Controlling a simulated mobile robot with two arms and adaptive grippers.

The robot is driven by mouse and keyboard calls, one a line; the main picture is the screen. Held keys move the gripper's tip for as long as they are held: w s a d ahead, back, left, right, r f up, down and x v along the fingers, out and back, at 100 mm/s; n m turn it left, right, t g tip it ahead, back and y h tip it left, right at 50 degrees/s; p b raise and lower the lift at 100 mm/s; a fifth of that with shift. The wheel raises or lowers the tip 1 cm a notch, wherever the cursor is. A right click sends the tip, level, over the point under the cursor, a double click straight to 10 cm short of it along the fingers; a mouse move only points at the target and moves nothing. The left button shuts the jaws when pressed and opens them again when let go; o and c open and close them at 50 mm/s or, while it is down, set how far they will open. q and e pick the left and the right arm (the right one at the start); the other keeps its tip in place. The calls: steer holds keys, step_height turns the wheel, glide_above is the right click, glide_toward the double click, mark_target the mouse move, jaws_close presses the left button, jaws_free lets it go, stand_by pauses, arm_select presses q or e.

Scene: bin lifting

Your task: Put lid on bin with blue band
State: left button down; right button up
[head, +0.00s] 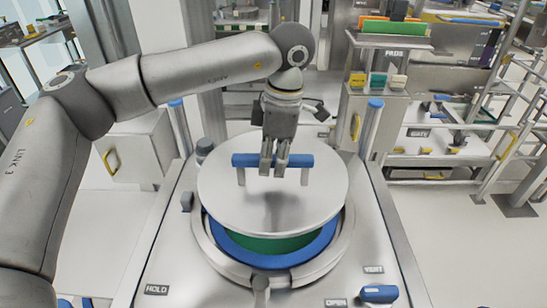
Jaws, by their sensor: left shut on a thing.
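My left gripper (273,164) comes down from above and is shut on the blue handle (242,160) of the lid. The lid (225,190) is a round, flat, light grey disc. It hangs over the bin with a gap showing along its front edge. The bin (322,250) is a round opening set in a metal top, with a blue band (262,260) around it and green inside. The lid hides the back of the bin. My right gripper is not in view.
The metal housing (190,265) around the bin bears HOLD, OPEN and VENT labels and a blue knob (379,293) at front right. Blue-topped posts (372,125) stand at its back corners. A shelf (392,40) with coloured items stands behind right.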

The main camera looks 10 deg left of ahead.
mark_target(274, 183)
arm_select(q)
steer(key=shift+s+r, duration=0.1)
steer(key=shift+s, duration=0.05)
steer(key=shift+f+b, duration=0.3)
steer(key=shift+f, duration=0.05)
steer(key=shift+f+b, duration=0.75)
steer(key=shift+f, duration=0.55)
steer(key=shift+f+b, duration=1.25)
steer(key=shift+f, duration=1.65)
steer(key=shift+f+b, duration=0.7)
steer(key=shift+f, duration=0.05)
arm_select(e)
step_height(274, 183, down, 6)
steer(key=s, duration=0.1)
arm_select(q)
steer(key=shift+f, duration=0.1)
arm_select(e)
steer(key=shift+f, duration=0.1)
